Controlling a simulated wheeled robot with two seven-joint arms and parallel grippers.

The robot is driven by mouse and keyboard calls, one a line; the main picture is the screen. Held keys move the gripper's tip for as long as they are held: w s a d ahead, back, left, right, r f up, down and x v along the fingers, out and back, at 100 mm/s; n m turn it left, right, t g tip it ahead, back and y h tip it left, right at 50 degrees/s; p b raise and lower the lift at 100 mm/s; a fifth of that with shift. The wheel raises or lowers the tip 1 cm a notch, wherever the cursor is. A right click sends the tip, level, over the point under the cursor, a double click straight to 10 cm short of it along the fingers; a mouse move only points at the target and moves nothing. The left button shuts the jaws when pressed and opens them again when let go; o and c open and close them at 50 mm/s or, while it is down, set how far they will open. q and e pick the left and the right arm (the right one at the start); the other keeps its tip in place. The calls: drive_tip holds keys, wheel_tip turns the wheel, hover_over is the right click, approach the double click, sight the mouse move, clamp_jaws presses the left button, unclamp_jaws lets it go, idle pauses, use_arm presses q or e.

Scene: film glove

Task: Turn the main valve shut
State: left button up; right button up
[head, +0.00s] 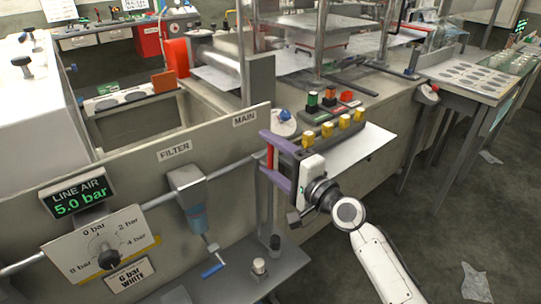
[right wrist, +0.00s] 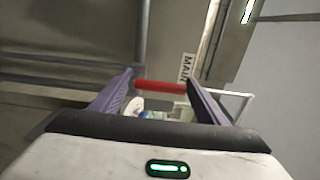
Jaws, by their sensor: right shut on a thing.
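The main valve's red handle (head: 270,157) shows under the MAIN label (head: 244,119) on the grey panel, at the pipe's right end. It looks roughly upright in the head view. My right gripper (head: 266,154) has its purple fingers closed on it, one above and one below. In the right wrist view the red handle (right wrist: 160,86) spans between the two purple fingertips, with the MAIN label (right wrist: 187,68) beside it. The valve body is mostly hidden. The LINE AIR display (head: 80,197) reads 5.0 bar. My left gripper is not in view.
A filter (head: 190,190) with a blue-handled drain hangs on the pipe (head: 225,170) left of the valve. A pressure dial (head: 108,255) stands lower left. A button box (head: 335,130) with yellow knobs sits just behind my right gripper. Open floor lies to the right.

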drive_tip(key=o, duration=1.5)
drive_tip(key=shift+r, duration=0.1)
drive_tip(key=v, duration=1)
drive_tip(key=shift+s, duration=0.15)
